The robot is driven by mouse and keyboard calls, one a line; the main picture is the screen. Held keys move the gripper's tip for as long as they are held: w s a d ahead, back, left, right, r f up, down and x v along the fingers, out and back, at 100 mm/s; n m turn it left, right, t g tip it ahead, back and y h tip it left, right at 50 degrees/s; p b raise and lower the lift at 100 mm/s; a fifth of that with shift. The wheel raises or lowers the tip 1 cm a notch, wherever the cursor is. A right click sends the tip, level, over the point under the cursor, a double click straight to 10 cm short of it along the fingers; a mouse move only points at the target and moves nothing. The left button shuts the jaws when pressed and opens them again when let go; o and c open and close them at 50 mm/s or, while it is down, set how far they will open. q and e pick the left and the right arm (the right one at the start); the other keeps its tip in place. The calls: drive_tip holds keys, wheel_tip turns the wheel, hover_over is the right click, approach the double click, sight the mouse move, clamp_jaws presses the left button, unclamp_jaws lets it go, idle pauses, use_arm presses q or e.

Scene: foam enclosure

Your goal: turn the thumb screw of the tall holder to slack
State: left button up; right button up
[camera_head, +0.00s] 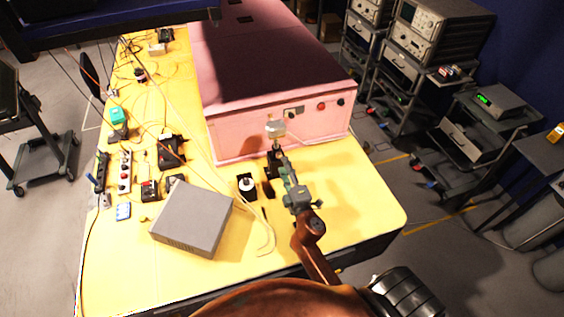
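The tall holder (275,129) stands on the yellow table in front of the pink box, a slim upright post with a pale grey head. Its lower part is largely hidden by my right gripper and its dark foot is hard to make out. The thumb screw is too small to tell apart here. My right gripper (275,163) is at the lower part of the post, its arm coming up from the bottom of the picture. Its dark fingers blend with the holder, so I cannot tell whether they touch it or are open. My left gripper is not in view.
A short black holder with a white top (247,185) stands just left of my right gripper. A grey box (192,218) lies front left. The pink box (280,131) fills the back. Cables and small devices crowd the left; the table's front right (365,205) is clear.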

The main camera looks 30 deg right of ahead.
drive_tip(key=v, duration=0.8)
